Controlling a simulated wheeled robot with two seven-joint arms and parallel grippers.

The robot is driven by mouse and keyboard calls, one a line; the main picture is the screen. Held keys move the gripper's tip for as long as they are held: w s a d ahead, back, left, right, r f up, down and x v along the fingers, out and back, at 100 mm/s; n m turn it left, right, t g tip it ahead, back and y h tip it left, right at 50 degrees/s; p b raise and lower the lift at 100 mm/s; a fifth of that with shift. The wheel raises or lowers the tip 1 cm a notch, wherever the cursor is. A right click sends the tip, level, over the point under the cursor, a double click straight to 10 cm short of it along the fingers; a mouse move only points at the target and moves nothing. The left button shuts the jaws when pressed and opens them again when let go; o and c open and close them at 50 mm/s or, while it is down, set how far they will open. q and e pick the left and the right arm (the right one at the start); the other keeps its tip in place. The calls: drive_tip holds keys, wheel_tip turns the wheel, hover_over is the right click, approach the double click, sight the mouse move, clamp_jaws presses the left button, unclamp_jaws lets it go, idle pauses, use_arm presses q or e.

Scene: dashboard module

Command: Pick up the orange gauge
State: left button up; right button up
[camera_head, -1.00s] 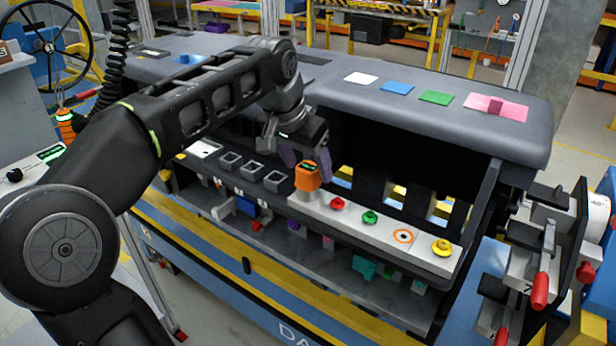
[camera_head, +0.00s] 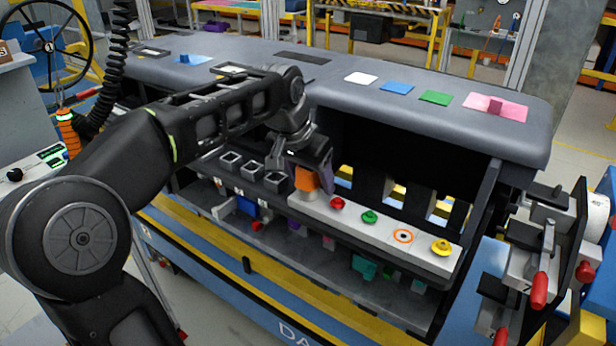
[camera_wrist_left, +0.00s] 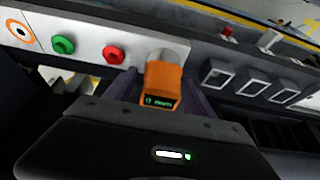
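The orange gauge (camera_head: 306,180) sits upright at the left end of the pale panel strip. In the left wrist view the gauge (camera_wrist_left: 163,82) stands on a round light base, its lit green display facing the camera. My left gripper (camera_head: 309,177) is down at the gauge, with one purple finger on each side of it. In the left wrist view the fingers look spread, with a narrow gap at the left side of the gauge. Whether the right finger touches it is unclear. My right gripper is not in view.
Dark square sockets (camera_head: 252,170) lie to the left. The grey dashboard top (camera_head: 330,80) overhangs behind.

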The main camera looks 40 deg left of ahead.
use_arm(q)
clamp_jaws()
idle(0.5)
wheel_tip(320, 180, up, 10)
drive_tip(key=shift+p, duration=0.35)
idle(0.6)
